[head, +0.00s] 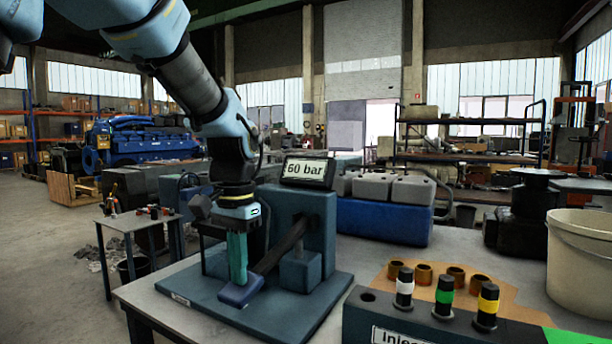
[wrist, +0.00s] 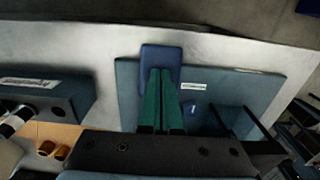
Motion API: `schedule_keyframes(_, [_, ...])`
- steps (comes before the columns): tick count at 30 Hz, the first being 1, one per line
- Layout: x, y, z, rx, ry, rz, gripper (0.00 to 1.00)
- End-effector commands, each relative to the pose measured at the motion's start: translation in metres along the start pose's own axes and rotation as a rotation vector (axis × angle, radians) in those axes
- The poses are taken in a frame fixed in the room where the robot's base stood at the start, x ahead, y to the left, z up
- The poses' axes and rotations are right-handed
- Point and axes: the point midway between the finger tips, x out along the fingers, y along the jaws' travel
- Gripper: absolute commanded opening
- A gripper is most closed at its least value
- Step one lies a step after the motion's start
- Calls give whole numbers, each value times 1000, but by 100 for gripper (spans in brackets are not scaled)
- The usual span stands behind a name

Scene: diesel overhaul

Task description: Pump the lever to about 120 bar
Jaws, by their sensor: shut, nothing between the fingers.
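The pump stand (head: 318,226) is a blue-grey block on a flat base plate on the workbench. Its display (head: 307,170) reads 60 bar. The lever (head: 282,246) is a dark bar slanting down to the left, with a blue handle pad (head: 241,291) at its low end, just above the plate. My gripper (head: 238,282) points down with its green fingers together, the tips at the handle pad. In the wrist view the closed fingers (wrist: 161,75) lie over the blue pad (wrist: 160,54). I cannot tell whether they press on it.
An injector rack (head: 400,322) with several banded injectors stands at the front right. Brass-coloured cups (head: 424,274) sit on an orange-brown mat behind it. A white bucket (head: 580,255) is at the far right. A small side table (head: 130,221) stands to the left.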

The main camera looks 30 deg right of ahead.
Motion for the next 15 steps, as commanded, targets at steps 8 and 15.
schedule_keyframes(8, [-32,0,3,-1,0,-1,0])
schedule_keyframes(15, [-60,0,6,0,-1,0,0])
